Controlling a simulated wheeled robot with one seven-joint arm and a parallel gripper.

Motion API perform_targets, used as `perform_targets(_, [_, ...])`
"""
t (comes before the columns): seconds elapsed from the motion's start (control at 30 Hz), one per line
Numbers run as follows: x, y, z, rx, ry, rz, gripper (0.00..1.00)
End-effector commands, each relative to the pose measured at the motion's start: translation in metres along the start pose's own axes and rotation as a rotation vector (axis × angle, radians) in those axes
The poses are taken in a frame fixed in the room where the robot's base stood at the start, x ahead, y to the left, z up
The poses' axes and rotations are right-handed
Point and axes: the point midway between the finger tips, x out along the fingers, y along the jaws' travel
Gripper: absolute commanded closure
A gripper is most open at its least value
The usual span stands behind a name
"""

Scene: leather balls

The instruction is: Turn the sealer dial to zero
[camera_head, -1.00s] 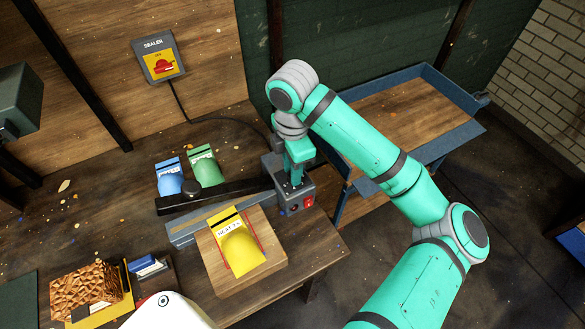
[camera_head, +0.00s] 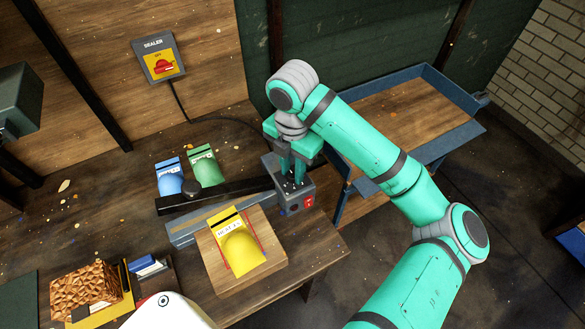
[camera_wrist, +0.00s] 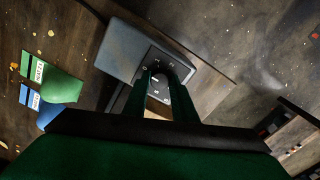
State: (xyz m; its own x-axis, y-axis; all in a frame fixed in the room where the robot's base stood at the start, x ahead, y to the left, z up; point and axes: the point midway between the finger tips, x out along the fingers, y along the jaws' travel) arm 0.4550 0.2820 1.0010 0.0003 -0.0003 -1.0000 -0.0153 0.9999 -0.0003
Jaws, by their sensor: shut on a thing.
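The sealer is a long bar (camera_head: 222,225) with a grey control box (camera_head: 302,203) at its right end, bearing a red patch on its front. The dial sits on the box's top, mostly hidden by my fingers; its marked face plate (camera_wrist: 159,96) shows in the wrist view between and around the fingers. My gripper (camera_head: 293,181) points down onto the box top and is shut on the dial. The dial's pointer and the number it faces cannot be read. In the wrist view, the fingertips (camera_wrist: 162,72) reach the dial.
A yellow pouch (camera_head: 240,250) lies on a wooden block before the bar. Blue (camera_head: 170,180) and green (camera_head: 206,170) pouches lie behind it. A wall switch box (camera_head: 158,58) with a red handle is cabled to the sealer. A blue-edged table (camera_head: 410,112) stands at right.

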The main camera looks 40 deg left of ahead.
Motion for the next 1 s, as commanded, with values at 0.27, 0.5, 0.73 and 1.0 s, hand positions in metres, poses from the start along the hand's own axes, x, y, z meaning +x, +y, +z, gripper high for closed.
perform_targets(0.27, [-0.001,0.0,0.001,0.001,-0.002,0.001,0.98])
perform_targets(0.5, [-0.001,0.0,0.0,0.0,-0.001,0.001,0.57])
perform_targets(0.73, [-0.003,0.0,0.0,0.0,-0.001,0.0,0.57])
perform_targets(1.0, [-0.041,0.0,0.001,0.001,-0.005,0.0,0.57])
